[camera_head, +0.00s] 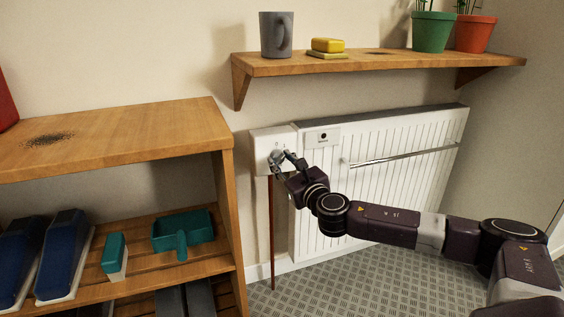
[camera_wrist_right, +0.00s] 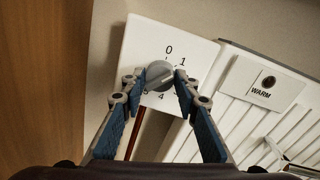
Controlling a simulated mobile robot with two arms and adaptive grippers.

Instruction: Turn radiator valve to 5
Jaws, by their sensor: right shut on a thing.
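The radiator valve is a grey round knob (camera_wrist_right: 160,76) on a white plate (camera_wrist_right: 140,40), which also shows in the head view (camera_head: 262,147) at the radiator's left end. The digits 0, 1 and 4 are readable around the knob; other digits are partly hidden by the fingers. A pale line slants across the knob's face; I cannot tell which end is its pointer. My right gripper (camera_wrist_right: 160,82) is shut on the knob, one finger on each side; in the head view its tip (camera_head: 280,160) is at the plate. My left gripper is not in view.
The white radiator (camera_head: 380,165) has a rail (camera_head: 405,156) across its front and a small panel marked WARM (camera_wrist_right: 262,83). A wall shelf (camera_head: 380,64) with a mug (camera_head: 275,36) and pots hangs above. A wooden rack (camera_head: 120,135) stands close at left.

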